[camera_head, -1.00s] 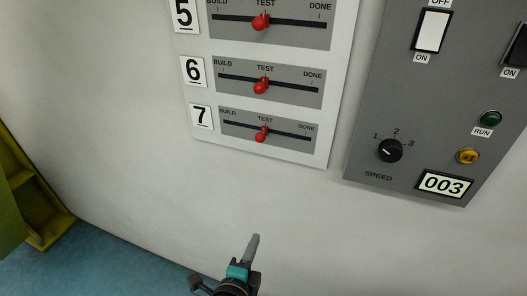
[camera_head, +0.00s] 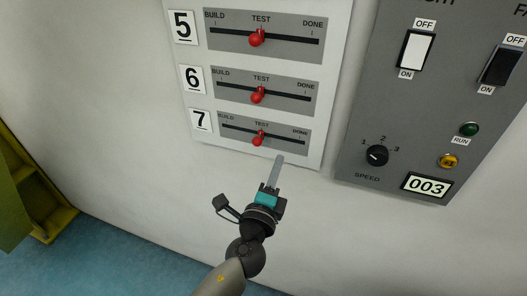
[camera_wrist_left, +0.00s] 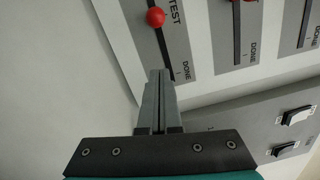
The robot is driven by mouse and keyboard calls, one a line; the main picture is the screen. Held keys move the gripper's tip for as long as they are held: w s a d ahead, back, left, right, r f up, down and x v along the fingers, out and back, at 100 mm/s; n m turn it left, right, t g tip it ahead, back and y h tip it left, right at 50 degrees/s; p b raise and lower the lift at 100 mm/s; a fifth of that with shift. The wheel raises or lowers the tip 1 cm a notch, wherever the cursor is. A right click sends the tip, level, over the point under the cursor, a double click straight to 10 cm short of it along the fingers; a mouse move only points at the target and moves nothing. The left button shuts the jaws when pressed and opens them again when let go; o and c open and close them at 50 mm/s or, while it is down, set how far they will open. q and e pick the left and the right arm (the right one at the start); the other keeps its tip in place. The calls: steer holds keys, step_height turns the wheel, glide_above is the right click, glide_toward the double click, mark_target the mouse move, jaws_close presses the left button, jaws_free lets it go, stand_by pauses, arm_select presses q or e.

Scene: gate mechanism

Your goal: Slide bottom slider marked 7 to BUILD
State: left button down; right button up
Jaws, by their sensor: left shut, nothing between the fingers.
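The bottom slider marked 7 has a red knob (camera_head: 258,140) that stands at TEST, midway along its dark slot in a grey plate (camera_head: 290,147). BUILD is at the slot's left end and DONE at its right end. My left gripper (camera_head: 279,158) is shut and empty, its fingertips just below the slider 7 plate and to the right of the knob. In the left wrist view the closed fingers (camera_wrist_left: 158,75) point up near the DONE end of a slider, with a red knob (camera_wrist_left: 156,17) beyond them. My right gripper is not in view.
Sliders 6 (camera_head: 257,97) and 5 (camera_head: 257,38) sit above, both at TEST. To the right is a grey control panel (camera_head: 400,110) with switches, a speed dial (camera_head: 376,156) and a 003 display (camera_head: 427,186). The wall below and left of the sliders is bare.

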arm_select(q)
steer(key=w+a, duration=0.1)
steer(key=w+a+p, duration=0.1)
steer(key=w+a, duration=0.1)
steer(key=shift+w+r, duration=0.1)
steer(key=shift+r, duration=0.3)
steer(key=w+a+b, duration=0.1)
steer(key=w+a, duration=0.2)
steer(key=a, duration=0.7)
steer(key=shift+b, duration=0.4)
steer(key=shift+w, duration=0.1)
